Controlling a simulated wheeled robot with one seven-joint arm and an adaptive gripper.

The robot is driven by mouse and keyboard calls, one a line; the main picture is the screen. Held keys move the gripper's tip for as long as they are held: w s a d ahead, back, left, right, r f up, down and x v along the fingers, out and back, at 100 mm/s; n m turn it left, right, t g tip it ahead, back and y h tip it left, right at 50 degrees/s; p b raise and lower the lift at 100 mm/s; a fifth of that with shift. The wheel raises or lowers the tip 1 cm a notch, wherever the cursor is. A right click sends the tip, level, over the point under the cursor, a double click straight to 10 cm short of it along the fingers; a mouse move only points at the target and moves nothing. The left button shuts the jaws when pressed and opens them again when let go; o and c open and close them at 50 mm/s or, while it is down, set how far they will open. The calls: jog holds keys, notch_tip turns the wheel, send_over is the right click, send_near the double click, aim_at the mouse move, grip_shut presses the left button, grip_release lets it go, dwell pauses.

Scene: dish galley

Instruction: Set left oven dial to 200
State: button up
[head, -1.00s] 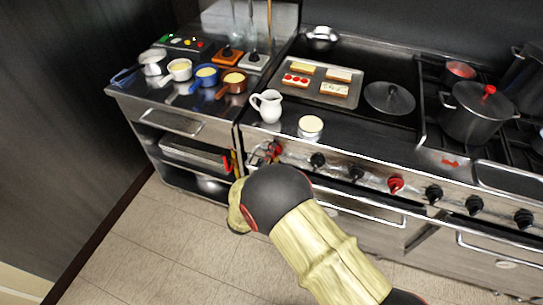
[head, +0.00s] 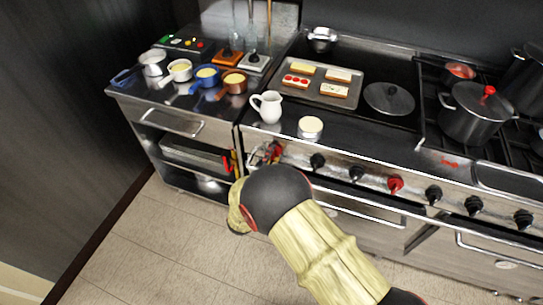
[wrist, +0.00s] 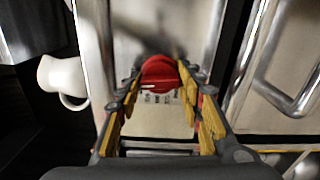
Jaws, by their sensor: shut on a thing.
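The left oven dial is a red knob (wrist: 160,74) on the steel front panel, seen between my fingers in the wrist view. A pale pointer line shows near its lower left edge, and small printed marks, too blurred to read, lie just below it. In the head view the red dial (head: 277,150) is at the left end of the knob row, partly hidden by my gripper (head: 266,154). My gripper (wrist: 160,90) has its yellow-padded fingers on both sides of the dial and is shut on it.
Several black knobs and another red knob (head: 395,184) continue along the panel to the right. A white jug (head: 268,106) and a cream-topped ramekin (head: 310,127) stand on the counter above. An oven handle (head: 360,208) juts out below the panel.

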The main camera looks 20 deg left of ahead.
jog(key=n+p, duration=0.2)
jog(key=n, duration=0.5)
jog(key=n+p, duration=0.2)
jog(key=n, duration=0.4)
jog(key=shift+n+p, duration=0.3)
jog(key=shift+p, duration=0.1)
jog(key=n+p, duration=0.2)
jog(key=n, duration=0.4)
jog(key=shift+p, duration=0.4)
jog(key=n+p, duration=0.2)
jog(key=n, duration=0.4)
jog(key=shift+f, duration=0.1)
jog(key=o, duration=1.2)
